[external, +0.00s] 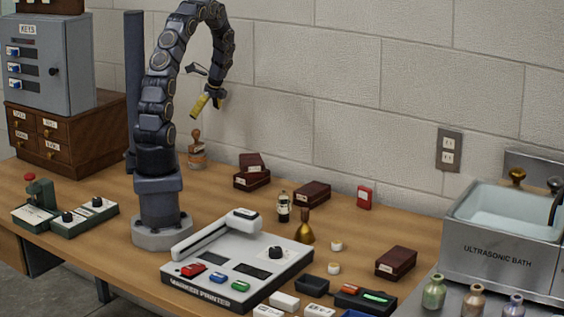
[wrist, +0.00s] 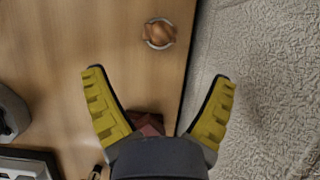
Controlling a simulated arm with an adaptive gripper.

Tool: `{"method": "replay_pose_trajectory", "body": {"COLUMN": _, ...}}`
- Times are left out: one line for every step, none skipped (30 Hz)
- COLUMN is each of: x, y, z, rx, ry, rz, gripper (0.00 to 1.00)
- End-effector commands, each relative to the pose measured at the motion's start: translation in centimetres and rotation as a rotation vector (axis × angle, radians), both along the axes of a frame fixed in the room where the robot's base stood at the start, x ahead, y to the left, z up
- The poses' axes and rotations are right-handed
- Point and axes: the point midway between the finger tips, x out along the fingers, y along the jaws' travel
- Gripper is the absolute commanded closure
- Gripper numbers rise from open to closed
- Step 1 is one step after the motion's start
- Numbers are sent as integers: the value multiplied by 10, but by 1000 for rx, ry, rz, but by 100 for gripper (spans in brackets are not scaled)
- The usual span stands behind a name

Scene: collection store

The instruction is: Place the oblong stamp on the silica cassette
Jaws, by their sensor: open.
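My gripper (external: 206,103) is raised above the back of the bench with its yellow fingers open; in the wrist view the fingers (wrist: 158,76) are spread with nothing between their tips. A wooden-handled piece (external: 197,149), possibly the stamp, stands upright near the wall behind my arm. A similar wooden knob on a pale round base (wrist: 159,33) shows beyond the fingertips in the wrist view, apart from them. I cannot tell whether it is oblong. No silica cassette can be identified for sure; small white blocks (external: 284,302) lie at the front, their labels too small to read.
Dark red boxes lie near the wall, two of them stacked (external: 252,179). A marker printer (external: 239,265) fills the front middle. Small bottles (external: 283,207) and a brass flask (external: 305,228) stand behind it. An ultrasonic bath (external: 498,258) is at right.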

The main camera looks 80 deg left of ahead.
Motion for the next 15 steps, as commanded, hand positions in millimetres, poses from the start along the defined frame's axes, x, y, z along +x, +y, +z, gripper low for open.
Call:
{"method": "replay_pose_trajectory", "body": {"x": 6, "y": -6, "z": 5, "rx": 6, "ry": -7, "rz": 8, "gripper": 14}}
{"method": "replay_pose_trajectory", "body": {"x": 9, "y": -12, "z": 10, "rx": 9, "ry": -13, "rz": 20, "gripper": 14}}
{"method": "replay_pose_trajectory", "body": {"x": 17, "y": -23, "z": 18, "rx": 15, "ry": -26, "rz": 41, "gripper": 14}}
{"method": "replay_pose_trajectory", "body": {"x": 23, "y": -33, "z": 25, "rx": 19, "ry": -39, "rz": 63, "gripper": 14}}
{"method": "replay_pose_trajectory", "body": {"x": 31, "y": -45, "z": 33, "rx": 26, "ry": -55, "rz": 89, "gripper": 14}}
{"method": "replay_pose_trajectory", "body": {"x": 41, "y": -65, "z": 45, "rx": 34, "ry": -81, "rz": 127, "gripper": 14}}
{"method": "replay_pose_trajectory", "body": {"x": 47, "y": -82, "z": 53, "rx": 35, "ry": -97, "rz": 159, "gripper": 14}}
{"method": "replay_pose_trajectory", "body": {"x": 52, "y": -101, "z": 62, "rx": 37, "ry": -115, "rz": 195, "gripper": 14}}
{"method": "replay_pose_trajectory", "body": {"x": 59, "y": -126, "z": 74, "rx": 38, "ry": -141, "rz": 241, "gripper": 14}}
{"method": "replay_pose_trajectory", "body": {"x": 62, "y": -146, "z": 82, "rx": 36, "ry": -161, "rz": 275, "gripper": 14}}
{"method": "replay_pose_trajectory", "body": {"x": 63, "y": -165, "z": 88, "rx": 31, "ry": -176, "rz": 311, "gripper": 14}}
{"method": "replay_pose_trajectory", "body": {"x": 64, "y": -191, "z": 97, "rx": 24, "ry": -195, "rz": 357, "gripper": 14}}
{"method": "replay_pose_trajectory", "body": {"x": 63, "y": -210, "z": 103, "rx": 18, "ry": -211, "rz": 390, "gripper": 14}}
{"method": "replay_pose_trajectory", "body": {"x": 61, "y": -230, "z": 108, "rx": 9, "ry": -223, "rz": 422, "gripper": 14}}
{"method": "replay_pose_trajectory", "body": {"x": 57, "y": -254, "z": 115, "rx": -1, "ry": -237, "rz": 463, "gripper": 14}}
